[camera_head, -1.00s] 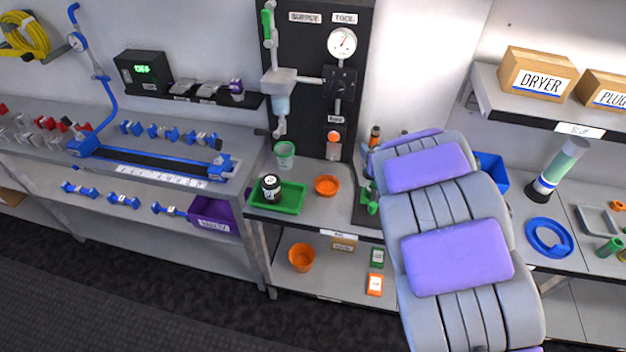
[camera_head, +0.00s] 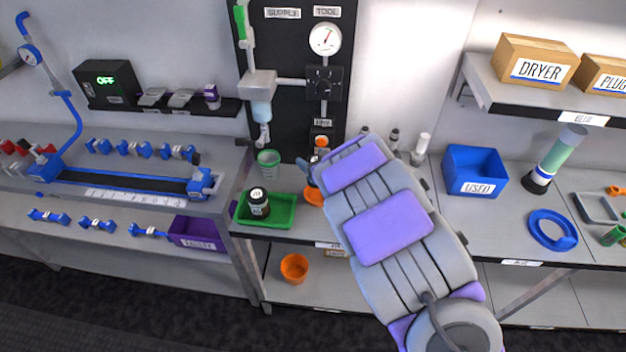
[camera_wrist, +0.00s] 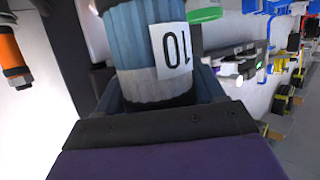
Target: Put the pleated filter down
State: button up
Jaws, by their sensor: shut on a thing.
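The pleated filter (camera_wrist: 135,48), a blue ribbed cylinder with a white label reading "10", fills the upper middle of the wrist view. My gripper (camera_wrist: 155,86) is shut on it, with a jaw on either side. A pale grey band shows at the filter's near end, and the rest of it is cut off by the frame. In the head view my arm hides most of the gripper and the filter. The gripper end is over the bench around the orange bowl (camera_head: 313,196), which is partly covered. I cannot tell whether the filter touches anything.
A green tray (camera_head: 285,222) with a black jar (camera_head: 259,203) is just left of my arm. A green cup (camera_head: 268,163) stands behind it. The tool panel (camera_head: 285,110) rises at the back. A blue USED bin (camera_head: 474,172) and blue ring (camera_head: 551,231) are to the right.

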jog(key=shift+d+f+b, duration=0.15)
jog(key=shift+f+b, duration=0.15)
jog(key=shift+f, duration=1.1)
notch_tip(320, 180, down, 4)
jog(key=shift+r+b, duration=0.15)
jog(key=shift+b, duration=0.4)
jog(key=shift+c, duration=1)
jog(key=o, duration=1.3)
jog(key=shift+s+d, duration=0.1)
jog(key=shift+s, duration=0.05)
jog(key=p+v, duration=0.2)
jog(key=v, duration=0.9)
jog(key=shift+s+d+p, duration=0.15)
jog(key=shift+s+p, duration=0.1)
jog(key=shift+p, duration=0.15)
